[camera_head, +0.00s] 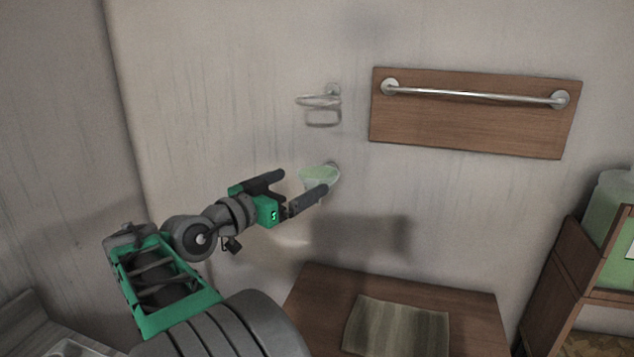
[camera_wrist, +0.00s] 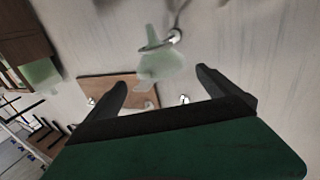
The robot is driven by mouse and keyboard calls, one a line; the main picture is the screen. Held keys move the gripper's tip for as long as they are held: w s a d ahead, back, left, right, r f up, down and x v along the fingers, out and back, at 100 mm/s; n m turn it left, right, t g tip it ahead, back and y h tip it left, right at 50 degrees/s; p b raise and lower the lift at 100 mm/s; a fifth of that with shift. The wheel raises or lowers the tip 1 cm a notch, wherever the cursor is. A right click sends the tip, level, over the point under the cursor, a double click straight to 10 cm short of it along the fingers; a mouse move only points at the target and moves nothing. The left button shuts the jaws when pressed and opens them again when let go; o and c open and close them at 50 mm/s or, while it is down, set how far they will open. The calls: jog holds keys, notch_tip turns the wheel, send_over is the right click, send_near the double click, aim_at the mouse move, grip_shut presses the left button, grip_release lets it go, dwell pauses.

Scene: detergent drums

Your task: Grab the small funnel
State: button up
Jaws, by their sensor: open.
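The small funnel (camera_head: 316,176) is pale green and translucent, at the wall in a metal ring holder (camera_head: 334,172). In the wrist view the funnel (camera_wrist: 160,66) shows in the upper middle, with the ring (camera_wrist: 158,46) around it. My gripper (camera_head: 305,181) is open and empty, its fingers pointing at the funnel. In the wrist view my gripper (camera_wrist: 163,84) has one dark finger on each side, with the funnel ahead between and a little beyond the tips. The near finger hides the funnel's lower part in the head view. I cannot tell whether either finger touches it.
An empty metal holder (camera_head: 322,102) is on the wall above. A brown board (camera_head: 470,125) with a metal bar (camera_head: 480,95) is to its right. Below stands a brown table (camera_head: 470,305) with a striped mat (camera_head: 397,328). A shelf (camera_head: 560,280) with a green drum (camera_head: 608,210) is at right.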

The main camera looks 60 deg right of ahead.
aim_at(317, 173)
jog(key=p+x, duration=0.2)
jog(key=x, duration=0.5)
jog(key=shift+d+p, duration=0.35)
jog(key=c, duration=1.1)
